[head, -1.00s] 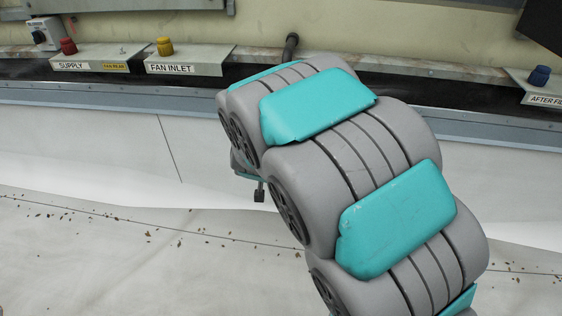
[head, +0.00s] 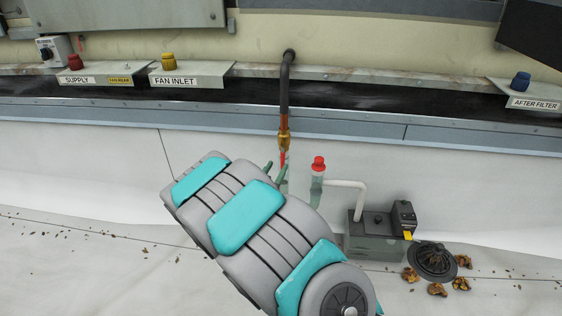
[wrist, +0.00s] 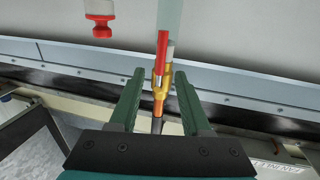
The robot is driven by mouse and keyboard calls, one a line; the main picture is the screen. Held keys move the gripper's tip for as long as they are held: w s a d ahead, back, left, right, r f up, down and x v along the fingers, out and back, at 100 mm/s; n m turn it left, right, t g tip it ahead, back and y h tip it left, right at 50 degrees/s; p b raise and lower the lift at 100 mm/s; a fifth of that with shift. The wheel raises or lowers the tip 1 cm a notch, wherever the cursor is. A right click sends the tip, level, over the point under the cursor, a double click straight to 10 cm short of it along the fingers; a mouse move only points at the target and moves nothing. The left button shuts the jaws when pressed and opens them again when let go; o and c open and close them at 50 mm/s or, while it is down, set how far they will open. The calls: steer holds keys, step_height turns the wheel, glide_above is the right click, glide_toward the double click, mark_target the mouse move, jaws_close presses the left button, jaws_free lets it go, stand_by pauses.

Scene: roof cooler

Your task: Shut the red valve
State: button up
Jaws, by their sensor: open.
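The red valve has a brass body (head: 284,138) on a copper pipe below a dark hose, with a straight red lever (head: 283,159) hanging down in line with the pipe. In the wrist view the red lever (wrist: 162,50) and brass body (wrist: 160,84) appear upside down, centred between my fingers. My gripper (head: 276,169) is open, its green fingers just below the valve in the head view. In the wrist view my gripper (wrist: 160,74) has one finger on each side of the valve, with visible gaps. Contact and exact depth cannot be told.
A red-capped fitting (head: 318,165) on a white pipe stands right of the valve. A grey box (head: 375,235) and dark round strainer (head: 434,260) with brown debris are lower right. Red (head: 75,62), yellow (head: 168,61) and blue (head: 521,81) caps line the ledge.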

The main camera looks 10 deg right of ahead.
mark_target(282, 158)
steer(key=shift+x, duration=2.65)
steer(key=shift+c, duration=0.3)
jaws_close()
